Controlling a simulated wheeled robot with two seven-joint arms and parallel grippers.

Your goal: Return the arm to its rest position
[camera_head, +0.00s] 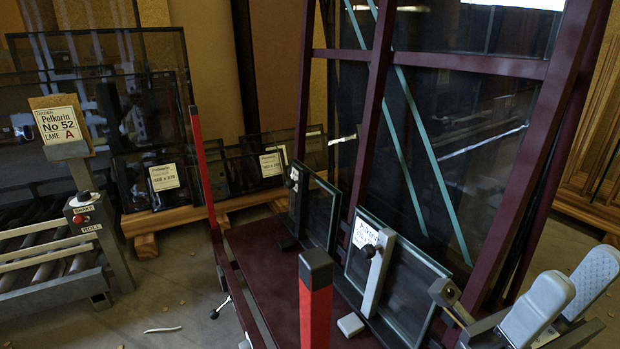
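My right gripper (569,290) is at the lower right corner, with two pale grey finger pads standing apart and nothing seen between them. It is to the right of the dark maroon tilting frame (374,110). A framed glass pane (408,285) with a white label stands on the frame's base left of the gripper, with a black knob on a pale clamp bar (378,275) in front of it. A second small framed pane (318,215) stands further left. My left gripper is not in view.
A red post (317,310) with a dark cap stands at the front centre; another red post (200,160) is further left. A roller conveyor (45,262) with a lane A sign (60,125) is at left. Labelled panes (165,180) lean on timber behind. Some floor (175,285) is clear.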

